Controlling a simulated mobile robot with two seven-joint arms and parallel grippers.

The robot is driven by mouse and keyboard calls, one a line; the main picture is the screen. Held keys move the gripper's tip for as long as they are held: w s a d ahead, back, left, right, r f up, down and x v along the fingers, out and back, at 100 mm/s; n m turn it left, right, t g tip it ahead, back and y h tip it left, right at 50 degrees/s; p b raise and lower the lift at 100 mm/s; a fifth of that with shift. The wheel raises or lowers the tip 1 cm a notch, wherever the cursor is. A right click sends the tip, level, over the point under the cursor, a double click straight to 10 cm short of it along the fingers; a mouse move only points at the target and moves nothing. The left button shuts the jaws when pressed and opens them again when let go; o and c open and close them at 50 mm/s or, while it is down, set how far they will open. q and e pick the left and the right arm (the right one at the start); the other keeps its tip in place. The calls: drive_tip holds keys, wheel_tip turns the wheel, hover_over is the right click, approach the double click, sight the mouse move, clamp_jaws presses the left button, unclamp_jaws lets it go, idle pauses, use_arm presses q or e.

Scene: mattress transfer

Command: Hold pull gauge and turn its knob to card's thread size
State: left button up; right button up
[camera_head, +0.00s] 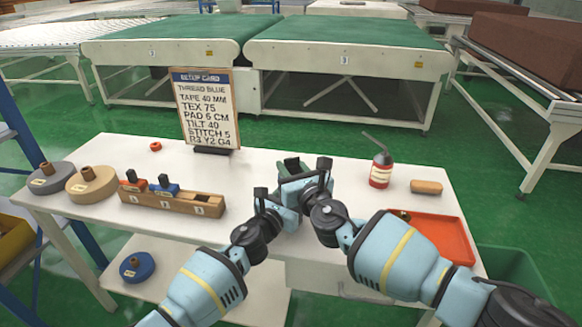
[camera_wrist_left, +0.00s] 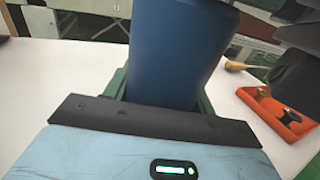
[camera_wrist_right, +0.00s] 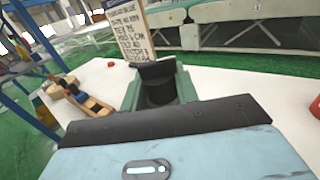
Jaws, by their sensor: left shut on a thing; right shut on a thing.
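The setup card (camera_head: 205,108) stands upright at the back of the white table and reads "TEX 75" among its lines; it also shows in the right wrist view (camera_wrist_right: 133,33). My left gripper (camera_wrist_left: 165,103) is shut on a large blue cylinder (camera_wrist_left: 180,50), seemingly the pull gauge's body. My right gripper (camera_wrist_right: 160,97) is shut on a dark piece (camera_wrist_right: 159,88), probably the gauge's knob. In the head view both grippers meet above the middle of the table, my left (camera_head: 284,190) beside my right (camera_head: 308,180), and largely hide the gauge. The knob's setting cannot be read.
A wooden rack (camera_head: 170,202) with small red and blue items and round spools (camera_head: 92,184) are at left. A blue spool (camera_head: 137,266) lies on the lower shelf.

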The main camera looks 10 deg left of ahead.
drive_tip(key=shift+r+m+t+h, duration=0.15)
drive_tip(key=shift+m+t+h, duration=0.65)
drive_tip(key=shift+h, duration=0.4)
drive_tip(key=o, duration=1)
drive_tip(key=shift+c, duration=0.2)
drive_tip(key=shift+d, duration=0.1)
drive_tip(key=shift+s+d+f, duration=0.2)
drive_tip(key=shift+s+d, duration=0.1)
drive_tip(key=shift+s, duration=0.35)
drive_tip(key=v, duration=1)
drive_tip(key=shift+s+r, duration=0.2)
drive_tip(key=shift+r, duration=0.05)
